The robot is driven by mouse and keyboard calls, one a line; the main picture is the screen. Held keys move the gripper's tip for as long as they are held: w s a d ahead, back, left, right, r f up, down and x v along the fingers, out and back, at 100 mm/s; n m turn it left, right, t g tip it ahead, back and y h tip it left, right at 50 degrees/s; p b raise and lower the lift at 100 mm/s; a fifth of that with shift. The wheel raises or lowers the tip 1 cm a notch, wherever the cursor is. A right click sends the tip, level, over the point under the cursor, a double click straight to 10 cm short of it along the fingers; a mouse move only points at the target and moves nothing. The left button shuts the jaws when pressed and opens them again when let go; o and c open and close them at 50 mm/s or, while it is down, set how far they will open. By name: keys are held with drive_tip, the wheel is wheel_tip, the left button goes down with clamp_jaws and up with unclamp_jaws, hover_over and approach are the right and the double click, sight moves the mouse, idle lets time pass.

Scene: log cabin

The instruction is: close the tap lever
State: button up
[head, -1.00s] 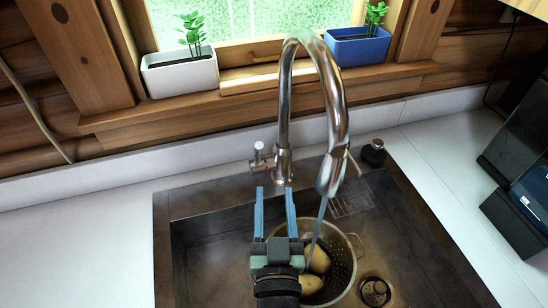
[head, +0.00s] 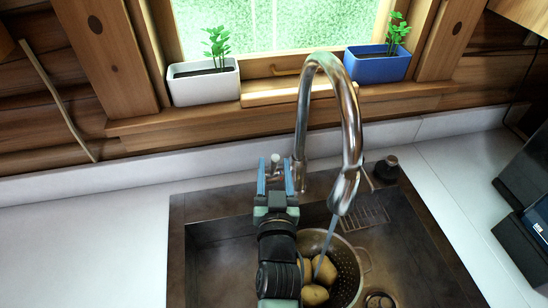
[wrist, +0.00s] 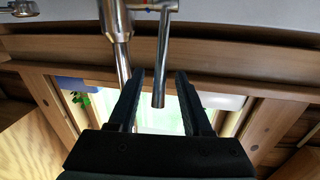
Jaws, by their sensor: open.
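The chrome tap (head: 301,120) stands at the back edge of the sink, and a thin stream of water (head: 327,240) falls from its spout. Its tap lever (head: 275,160) is a short metal rod on the left side of the tap body, partly hidden behind my fingers. In the wrist view the lever (wrist: 161,60) is a straight rod lying between the two fingers, with a gap on each side. My gripper (head: 275,174) is open, its blue fingers around the lever. It also shows in the wrist view (wrist: 160,74), where the picture appears upside down.
A colander (head: 347,275) with potatoes (head: 325,270) sits in the sink (head: 215,250). A black-topped dispenser (head: 387,168) stands right of the tap. A white planter (head: 204,84) and a blue planter (head: 377,65) stand on the windowsill. The left counter is clear.

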drive_tip(key=shift+w, duration=0.9)
clamp_jaws()
idle(0.9)
